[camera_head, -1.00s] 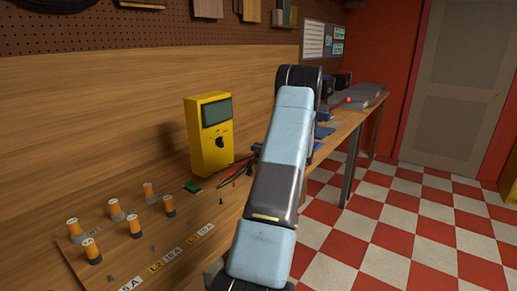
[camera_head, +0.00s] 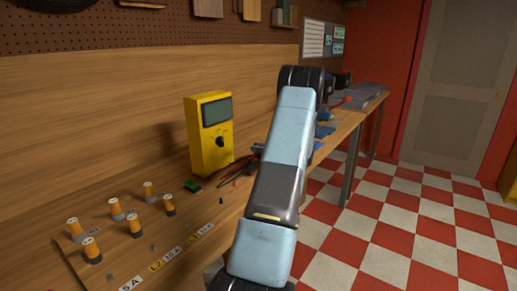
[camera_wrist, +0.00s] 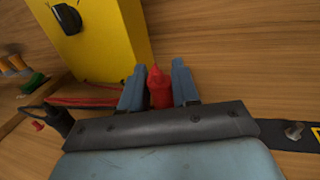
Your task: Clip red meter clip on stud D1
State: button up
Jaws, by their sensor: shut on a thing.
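The red meter clip (camera_wrist: 160,88) is between the two blue-grey fingers of my gripper (camera_wrist: 159,85) in the wrist view, and my gripper is shut on it. The yellow meter (camera_head: 210,133) stands upright on the bench, and its lower part also shows in the wrist view (camera_wrist: 115,45). Red and black leads (camera_head: 238,170) lie at its foot. In the head view my arm hides the gripper and the clip. A metal stud (camera_wrist: 294,130) shows at the right edge of the wrist view; I cannot read which stud it is.
Several orange cylinders (camera_head: 134,225) stand on a board at the front left, beside labels (camera_head: 157,265). A green piece (camera_head: 193,186) lies near the meter. A black clip (camera_wrist: 60,120) lies left of my gripper. Blue items (camera_head: 325,130) lie farther along the bench (camera_head: 300,165).

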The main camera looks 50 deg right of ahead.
jog(key=shift+f, duration=0.65)
jog(key=o, duration=1.1)
jog(key=shift+f, duration=0.1)
jog(key=shift+s, duration=0.1)
